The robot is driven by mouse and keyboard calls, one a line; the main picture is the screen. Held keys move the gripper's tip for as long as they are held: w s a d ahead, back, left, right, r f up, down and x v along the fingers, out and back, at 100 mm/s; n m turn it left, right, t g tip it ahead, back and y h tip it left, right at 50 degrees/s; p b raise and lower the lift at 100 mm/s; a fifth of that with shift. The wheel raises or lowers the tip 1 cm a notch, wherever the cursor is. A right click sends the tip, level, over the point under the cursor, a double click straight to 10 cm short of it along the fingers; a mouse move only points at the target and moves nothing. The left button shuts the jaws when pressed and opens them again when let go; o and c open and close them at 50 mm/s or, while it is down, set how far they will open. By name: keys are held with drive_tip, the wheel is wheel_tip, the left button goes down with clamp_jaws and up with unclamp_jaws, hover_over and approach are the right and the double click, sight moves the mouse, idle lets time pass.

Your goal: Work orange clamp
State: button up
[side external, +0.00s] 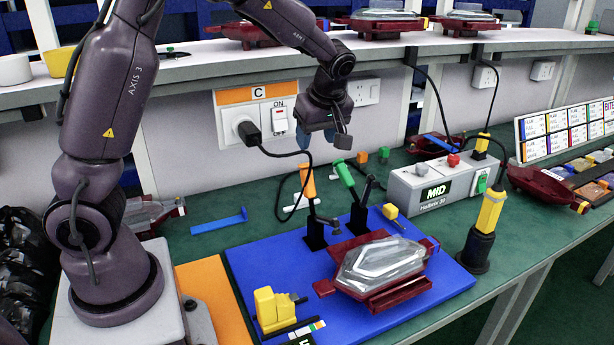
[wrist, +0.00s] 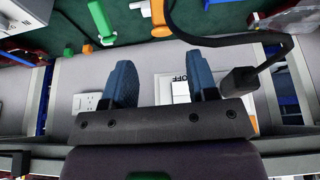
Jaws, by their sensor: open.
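The orange clamp (side external: 308,186) stands on the blue board with its orange handle up and its black base at the board's back edge. In the wrist view the orange handle (wrist: 160,18) shows at the top, beyond the fingertips. My gripper (side external: 322,139) is open and empty, above and behind the orange handle and apart from it, in front of the wall. Its two blue fingers (wrist: 162,80) show spread in the wrist view. The green clamp (side external: 345,175) stands just right of the orange one; its handle (wrist: 101,18) also shows in the wrist view.
The blue board (side external: 253,262) carries a red and clear tail lamp (side external: 382,265) and a yellow clamp (side external: 272,308). A black cable hangs from the plug (side external: 250,132) behind the orange handle. A grey control box (side external: 432,187) stands to the right. A shelf runs above.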

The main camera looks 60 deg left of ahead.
sight(308, 171)
drive_tip(key=x, duration=1.3)
drive_tip(key=shift+d, duration=0.1)
clamp_jaws()
